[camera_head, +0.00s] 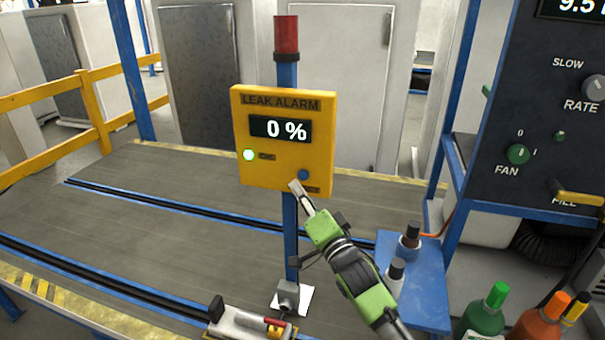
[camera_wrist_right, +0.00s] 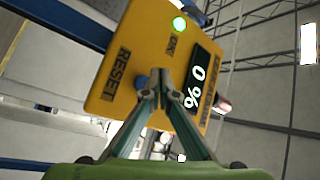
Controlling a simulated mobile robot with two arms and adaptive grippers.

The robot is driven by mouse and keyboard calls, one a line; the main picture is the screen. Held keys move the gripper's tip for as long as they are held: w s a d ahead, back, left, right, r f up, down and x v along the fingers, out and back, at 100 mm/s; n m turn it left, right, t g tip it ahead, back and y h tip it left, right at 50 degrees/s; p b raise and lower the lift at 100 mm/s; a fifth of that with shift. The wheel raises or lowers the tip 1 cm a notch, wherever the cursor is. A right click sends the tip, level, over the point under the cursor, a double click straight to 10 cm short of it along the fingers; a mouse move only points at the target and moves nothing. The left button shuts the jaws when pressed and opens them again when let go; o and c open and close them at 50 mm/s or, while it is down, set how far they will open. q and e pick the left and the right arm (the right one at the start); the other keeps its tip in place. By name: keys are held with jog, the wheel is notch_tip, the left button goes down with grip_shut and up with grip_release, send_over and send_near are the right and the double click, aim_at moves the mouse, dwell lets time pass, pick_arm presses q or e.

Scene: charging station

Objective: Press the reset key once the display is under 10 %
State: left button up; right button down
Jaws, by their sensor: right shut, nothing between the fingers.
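The yellow leak alarm box (camera_head: 250,176) stands on a blue post, with a red lamp (camera_head: 286,36) at its top. Its display (camera_head: 281,129) reads 0 %. A green light (camera_head: 249,155) is lit at its lower left. The blue reset key (camera_head: 304,175) is at its lower right. My right gripper (camera_head: 296,187) is shut and empty, its tips just below and left of the key. In the right wrist view the shut fingertips (camera_wrist_right: 164,74) are in front of the box, beside the key (camera_wrist_right: 142,83) and the RESET label. I cannot tell whether they touch the box. My left gripper is not in view.
A dark control panel (camera_head: 545,115) with FAN and RATE knobs stands at the right. A blue stand (camera_head: 428,290) holds small bottles, and several coloured bottles (camera_head: 486,315) stand at the lower right. A yellow railing (camera_head: 90,100) is at the left.

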jog(key=s, duration=0.1)
jog(key=s+a+p, duration=0.1)
jog(key=s, duration=0.1)
jog(key=shift+s+r, duration=0.1)
dwell(0.6)
